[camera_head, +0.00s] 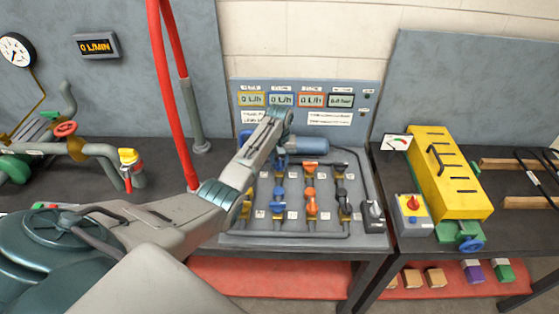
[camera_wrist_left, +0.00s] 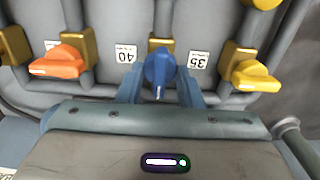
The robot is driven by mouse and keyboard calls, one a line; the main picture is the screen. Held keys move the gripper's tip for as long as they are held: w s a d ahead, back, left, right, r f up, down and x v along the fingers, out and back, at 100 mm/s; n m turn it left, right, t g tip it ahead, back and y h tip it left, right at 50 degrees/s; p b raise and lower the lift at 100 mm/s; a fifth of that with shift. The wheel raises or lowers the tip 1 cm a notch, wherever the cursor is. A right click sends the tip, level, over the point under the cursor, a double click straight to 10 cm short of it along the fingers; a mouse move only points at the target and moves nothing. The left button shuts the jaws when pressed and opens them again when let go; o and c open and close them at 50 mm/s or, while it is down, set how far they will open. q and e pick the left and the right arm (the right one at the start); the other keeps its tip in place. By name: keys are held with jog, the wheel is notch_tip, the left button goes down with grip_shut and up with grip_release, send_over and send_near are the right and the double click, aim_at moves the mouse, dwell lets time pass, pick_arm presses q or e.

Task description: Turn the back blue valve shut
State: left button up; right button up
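The valve board (camera_head: 232,240) stands on the bench, with yellow, blue, orange and black handles in columns. My left gripper (camera_head: 279,154) reaches over the back of the blue column. The back blue valve (camera_head: 281,164) is mostly hidden behind it. In the left wrist view the blue handle (camera_wrist_left: 158,70) lies between my left fingers (camera_wrist_left: 160,88), in line with its pipe. The fingers flank it closely; whether they press on it cannot be seen. The neighbouring orange handle (camera_wrist_left: 58,62) and yellow handle (camera_wrist_left: 254,76) lie across their pipes. My right gripper is out of view.
A blue cylinder (camera_head: 308,145) lies behind the valves, below a panel of flow readouts (camera_head: 311,99). A yellow box (camera_head: 446,172) is on the right. A red hose (camera_head: 160,70) hangs on the left near my arm.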

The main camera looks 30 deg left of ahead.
pick_arm(q)
jog(key=shift+c, duration=1.2)
jog(key=shift+r+m, duration=0.1)
jog(key=shift+m, duration=0.2)
jog(key=shift+m+p, duration=0.6)
jog(key=shift+m, duration=0.3)
jog(key=m+p, duration=0.1)
jog(key=m, duration=0.4)
jog(key=shift+p, duration=0.35)
jog(key=m+p, duration=0.1)
jog(key=m, duration=0.4)
jog(key=shift+m, duration=0.4)
jog(key=m, duration=0.4)
jog(key=shift+w+m, duration=0.1)
jog(key=shift+m, duration=0.3)
